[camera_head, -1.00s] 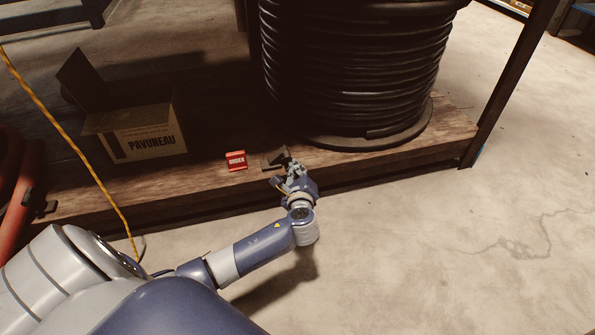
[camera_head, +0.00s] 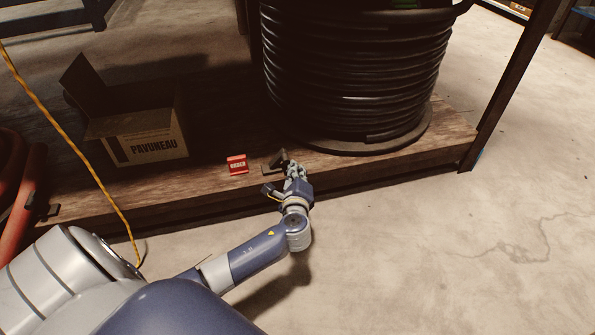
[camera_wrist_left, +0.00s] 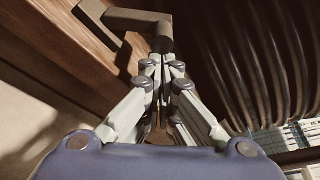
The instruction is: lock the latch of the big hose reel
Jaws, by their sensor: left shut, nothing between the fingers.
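The big hose reel (camera_head: 355,75), wound with black hose on a round base, stands on a wooden shelf. Its latch (camera_head: 273,160), a dark bent metal handle, is at the shelf's front edge, left of the reel's base. In the left wrist view the latch (camera_wrist_left: 125,18) shows as an angled bar with a round end. My left gripper (camera_head: 293,166) is at the right side of the latch. In the wrist view its shut, empty fingertips (camera_wrist_left: 160,62) are just below the latch's round end; I cannot tell whether they touch. My right gripper is not in view.
A small red tag (camera_head: 237,165) lies left of the latch. An open cardboard box (camera_head: 150,140) stands farther left on the wooden shelf (camera_head: 205,190). A yellow cord (camera_head: 75,145) hangs at the left. A dark post (camera_head: 505,90) rises at the right. The front floor is clear.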

